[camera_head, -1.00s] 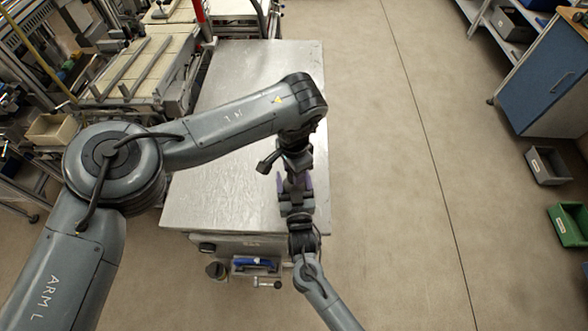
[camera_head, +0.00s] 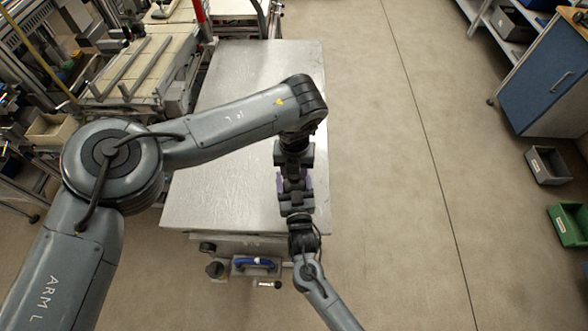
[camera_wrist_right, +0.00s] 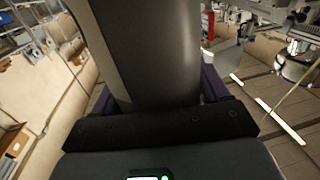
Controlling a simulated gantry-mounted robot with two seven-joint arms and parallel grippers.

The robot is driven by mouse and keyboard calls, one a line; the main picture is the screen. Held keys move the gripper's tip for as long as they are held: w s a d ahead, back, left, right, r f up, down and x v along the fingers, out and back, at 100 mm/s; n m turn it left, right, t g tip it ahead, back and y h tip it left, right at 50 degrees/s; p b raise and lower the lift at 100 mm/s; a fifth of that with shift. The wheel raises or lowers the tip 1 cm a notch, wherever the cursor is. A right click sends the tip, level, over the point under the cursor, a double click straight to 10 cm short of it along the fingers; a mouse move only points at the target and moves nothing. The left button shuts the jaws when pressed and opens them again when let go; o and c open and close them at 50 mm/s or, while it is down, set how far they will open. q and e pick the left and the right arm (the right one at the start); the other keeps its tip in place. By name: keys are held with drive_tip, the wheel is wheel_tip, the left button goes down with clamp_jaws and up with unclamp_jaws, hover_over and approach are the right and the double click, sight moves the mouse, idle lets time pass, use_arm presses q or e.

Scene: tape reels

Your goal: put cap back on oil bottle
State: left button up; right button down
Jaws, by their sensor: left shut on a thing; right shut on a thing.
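My right gripper (camera_head: 295,183) has purple fingers and reaches up from the bottom of the head view, over the near right part of the metal table. It is shut on the oil bottle, which shows in the right wrist view as a big dark grey body (camera_wrist_right: 150,50) between the purple fingers. My left gripper (camera_head: 294,165) comes down from the left arm's wrist, directly above and against the right gripper's end in the picture. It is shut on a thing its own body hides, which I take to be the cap. Whether cap and bottle touch is hidden.
The metal table (camera_head: 235,100) is bare on its far and left parts. A machine with rails (camera_head: 140,65) stands beyond its left edge. Grey (camera_head: 547,165) and green (camera_head: 570,225) bins lie on the floor at right, near a blue cabinet (camera_head: 548,75).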

use_arm(q)
drive_tip(key=m, duration=0.7)
drive_tip(key=o, duration=1.2)
drive_tip(key=shift+o, duration=0.2)
drive_tip(key=shift+r, duration=0.1)
wheel_tip(320, 180, up, 12)
use_arm(e)
unclamp_jaws()
